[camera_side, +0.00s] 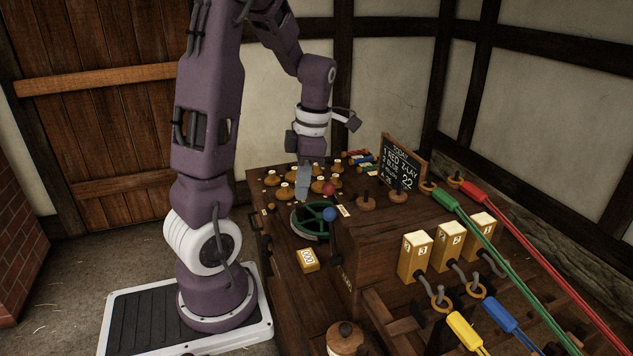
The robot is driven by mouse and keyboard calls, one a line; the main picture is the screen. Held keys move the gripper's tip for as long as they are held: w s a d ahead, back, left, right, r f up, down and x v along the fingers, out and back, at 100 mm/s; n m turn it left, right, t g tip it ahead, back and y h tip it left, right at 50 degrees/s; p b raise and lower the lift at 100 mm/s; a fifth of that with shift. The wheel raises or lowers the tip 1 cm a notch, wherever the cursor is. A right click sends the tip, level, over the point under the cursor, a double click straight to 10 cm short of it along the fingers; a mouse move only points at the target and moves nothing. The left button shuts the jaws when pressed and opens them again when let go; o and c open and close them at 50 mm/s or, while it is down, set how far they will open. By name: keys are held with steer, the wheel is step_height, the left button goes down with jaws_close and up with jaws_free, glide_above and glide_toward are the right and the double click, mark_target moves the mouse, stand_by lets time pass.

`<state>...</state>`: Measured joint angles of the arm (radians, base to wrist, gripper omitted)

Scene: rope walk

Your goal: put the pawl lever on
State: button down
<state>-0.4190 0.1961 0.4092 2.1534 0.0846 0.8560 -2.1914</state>
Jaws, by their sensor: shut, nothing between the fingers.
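A green spoked wheel (312,218) lies on the wooden bench top. A red ball knob (329,189) and a blue ball knob (330,214) stand beside it; the blue one tops a dark stem. Either could be the pawl lever's knob; I cannot tell which, nor the lever's position. My gripper (302,196) points down above the wheel's far side, just left of the red knob. It is shut and empty. Whether it touches anything is unclear at this size.
Several wooden pieces with pale tops (284,190) crowd the bench behind my gripper. A small yellow counter box (307,259) sits in front. A chalkboard (401,166) stands right, near numbered yellow blocks (415,256) and coloured strands, including a green one (447,200).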

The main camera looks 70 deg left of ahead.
steer(key=shift+w+d+r, duration=0.15)
steer(key=shift+w+r, duration=0.05)
steer(key=shift+w, duration=0.55)
steer(key=shift+w+d+r, duration=0.15)
steer(key=shift+w, duration=0.6)
steer(key=shift+w, duration=0.1)
